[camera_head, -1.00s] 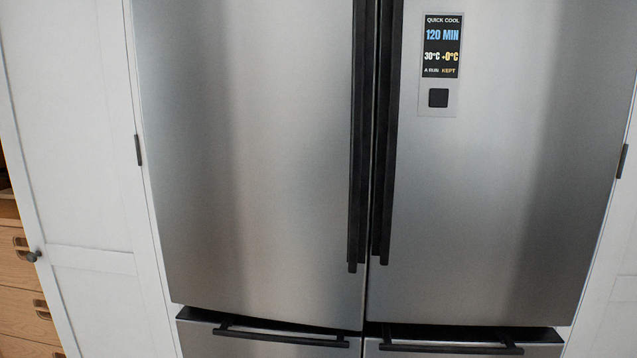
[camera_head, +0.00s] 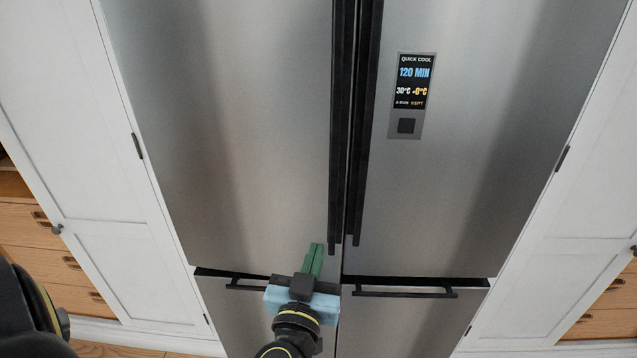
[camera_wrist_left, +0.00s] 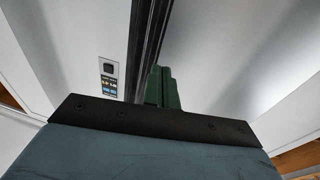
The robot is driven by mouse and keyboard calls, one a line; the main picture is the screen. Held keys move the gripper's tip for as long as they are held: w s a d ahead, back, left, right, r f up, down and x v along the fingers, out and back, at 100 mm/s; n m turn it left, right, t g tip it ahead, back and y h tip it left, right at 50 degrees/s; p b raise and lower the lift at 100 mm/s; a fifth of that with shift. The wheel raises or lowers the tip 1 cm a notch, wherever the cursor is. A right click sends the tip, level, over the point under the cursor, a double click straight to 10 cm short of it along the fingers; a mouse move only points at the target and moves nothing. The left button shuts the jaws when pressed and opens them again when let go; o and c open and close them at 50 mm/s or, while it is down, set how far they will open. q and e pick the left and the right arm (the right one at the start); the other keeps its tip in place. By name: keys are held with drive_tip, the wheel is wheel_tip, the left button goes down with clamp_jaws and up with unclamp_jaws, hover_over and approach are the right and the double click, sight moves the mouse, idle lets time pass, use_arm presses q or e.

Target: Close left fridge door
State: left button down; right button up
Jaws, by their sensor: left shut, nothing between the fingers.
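The left fridge door (camera_head: 220,130) is a tall steel panel in the head view. It looks close to flush with the right door (camera_head: 450,170); a narrow dark line runs between them. Its long black handle (camera_head: 340,130) runs down its right edge. My left gripper (camera_head: 317,247) has green fingers, shut and empty, over the lower right corner of the left door, just left of the handle's lower end. I cannot tell whether they touch the door. The wrist view, turned upside down, shows the green fingers (camera_wrist_left: 165,88) beside the handles (camera_wrist_left: 150,35). My right gripper is out of view.
A display panel (camera_head: 412,95) is on the right door. Lower drawers with black bar handles (camera_head: 405,293) sit below the doors. White cabinets (camera_head: 60,130) flank the fridge, with wooden drawers (camera_head: 40,220) at the far left. Some wooden floor shows at the lower left.

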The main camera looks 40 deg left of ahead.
use_arm(q)
drive_tip(key=a+g, duration=0.1)
approach(321, 198)
drive_tip(key=shift+n+y, duration=0.3)
drive_tip(key=shift+y, duration=0.1)
drive_tip(key=x, duration=0.7)
drive_tip(key=shift+d, duration=0.2)
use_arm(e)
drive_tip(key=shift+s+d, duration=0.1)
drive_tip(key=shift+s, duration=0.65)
